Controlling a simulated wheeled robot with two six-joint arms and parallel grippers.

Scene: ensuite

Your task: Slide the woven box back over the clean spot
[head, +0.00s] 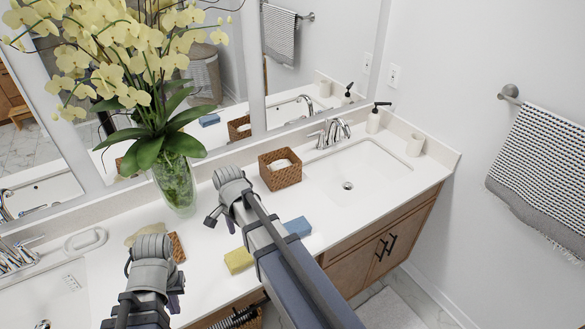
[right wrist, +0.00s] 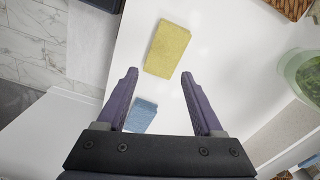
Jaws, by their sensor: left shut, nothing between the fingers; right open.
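A brown woven box (head: 280,175) with something white inside stands on the counter, left of the right sink. A second brown woven piece (head: 177,248) sits further left, mostly hidden behind my left gripper (head: 175,284); a woven corner also shows at the top of the right wrist view (right wrist: 294,8). The left gripper is shut and empty beside that piece; its fingertips are hard to see. My right gripper (head: 222,222) is open and empty, pointing down over the counter between the two woven items. I cannot make out a distinct clean spot on the counter.
A yellow sponge (head: 239,260) and a blue sponge (head: 298,227) lie near the front edge; the right gripper's fingers are above them. A glass vase with orchids (head: 175,185) stands at the back. A tan item (head: 147,231) lies near the left gripper. Soap pump (head: 374,119) at right.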

